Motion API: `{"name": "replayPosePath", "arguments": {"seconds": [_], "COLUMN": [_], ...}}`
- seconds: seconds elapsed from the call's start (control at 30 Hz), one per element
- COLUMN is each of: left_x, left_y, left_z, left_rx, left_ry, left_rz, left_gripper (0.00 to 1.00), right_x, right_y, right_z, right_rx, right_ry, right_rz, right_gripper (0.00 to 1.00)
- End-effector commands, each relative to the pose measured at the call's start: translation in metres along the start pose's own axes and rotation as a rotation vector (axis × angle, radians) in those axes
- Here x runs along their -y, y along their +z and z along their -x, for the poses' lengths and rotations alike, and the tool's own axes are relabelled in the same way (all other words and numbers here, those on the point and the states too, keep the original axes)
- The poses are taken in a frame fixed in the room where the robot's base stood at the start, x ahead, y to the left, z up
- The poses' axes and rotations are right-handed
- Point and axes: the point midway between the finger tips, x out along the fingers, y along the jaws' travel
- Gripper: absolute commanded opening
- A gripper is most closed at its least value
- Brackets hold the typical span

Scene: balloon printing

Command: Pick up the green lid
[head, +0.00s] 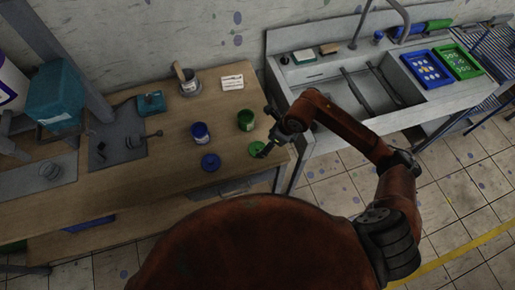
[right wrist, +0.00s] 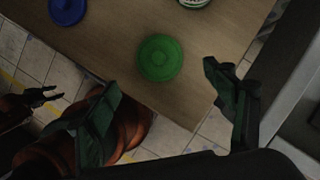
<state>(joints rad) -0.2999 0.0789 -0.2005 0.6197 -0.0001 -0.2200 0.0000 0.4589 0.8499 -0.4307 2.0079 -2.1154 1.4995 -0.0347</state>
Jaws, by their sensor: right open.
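The green lid (head: 256,149) lies flat on the wooden table near its front right corner. In the right wrist view the green lid (right wrist: 160,58) shows whole as a round disc with a raised middle, just beyond the fingertips. My right gripper (head: 267,132) is open and empty. In the right wrist view its fingers (right wrist: 161,80) stand wide apart, one on each side of the lid's line, not touching it. My left gripper (right wrist: 45,97) shows small at the left edge of the right wrist view, with its fingers apart, away from the lid.
A green jar (head: 246,120) stands just behind the lid. A blue jar (head: 200,133) and a blue lid (head: 210,162) are to the left. A sink counter (head: 322,85) borders the table on the right. A grey cup (head: 188,84) and a white card (head: 232,83) are farther back.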

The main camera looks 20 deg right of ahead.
Motion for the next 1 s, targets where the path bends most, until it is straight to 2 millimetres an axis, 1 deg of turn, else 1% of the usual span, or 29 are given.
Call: {"name": "replayPosePath", "arguments": {"seconds": [0.1,0.27,0.4,0.5,0.6,0.8,1.0], "left_x": [0.000,0.000,0.001,0.001,0.001,0.001,0.001], "left_y": [0.000,0.000,-0.001,-0.001,-0.001,-0.001,-0.001], "left_z": [0.001,0.004,0.007,0.007,0.007,0.007,0.007], "left_rx": [0.000,0.000,-0.001,-0.001,-0.001,-0.001,-0.001], "left_ry": [0.000,0.000,0.000,-0.001,-0.001,-0.001,-0.001], "left_rz": [0.000,0.000,0.000,0.000,0.000,0.000,0.000], "left_gripper": [0.40,0.40,0.40,0.40,0.40,0.40,0.40], "right_x": [-0.002,-0.002,-0.002,-0.001,-0.001,-0.001,-0.001], "right_y": [0.001,0.004,0.007,0.007,0.007,0.007,0.007], "right_z": [-0.014,-0.030,-0.052,-0.063,-0.069,-0.069,-0.069], "right_rx": [0.000,0.003,0.002,0.003,0.003,0.003,0.003], "right_ry": [0.004,0.007,0.009,0.007,0.006,0.005,0.005], "right_rz": [-0.001,-0.002,-0.003,-0.002,-0.001,0.000,-0.001], "right_gripper": [0.77,0.77,0.77,0.77,0.77,0.77,0.63]}}
